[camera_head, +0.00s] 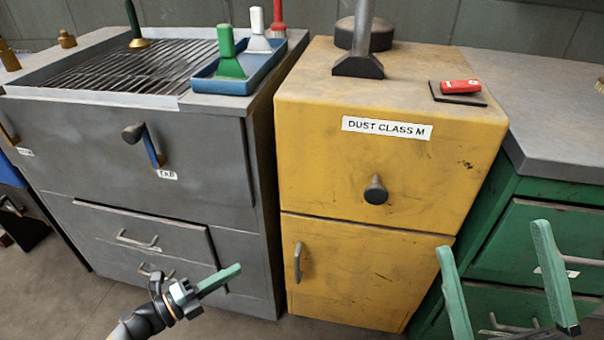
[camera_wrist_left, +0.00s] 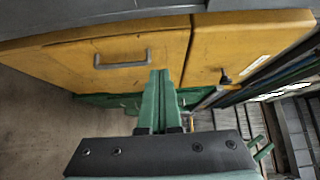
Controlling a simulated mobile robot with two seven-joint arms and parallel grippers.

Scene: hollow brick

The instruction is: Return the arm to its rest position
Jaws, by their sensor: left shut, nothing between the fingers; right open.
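In the left wrist view the closed fingers (camera_wrist_left: 160,76) point toward the yellow cabinet (camera_wrist_left: 120,55). My right gripper (camera_head: 492,237) is at the lower right of the head view, in front of the green drawer unit. Its two green fingers are wide apart and nothing is between them.
The yellow cabinet (camera_head: 355,170) has a round knob (camera_head: 376,190) and a bar handle (camera_head: 298,262) that stick out. The grey grill bench (camera_head: 90,150) stands left of it with a blue tray (camera_head: 203,84) on top. The green drawer unit (camera_head: 545,190) is at the right.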

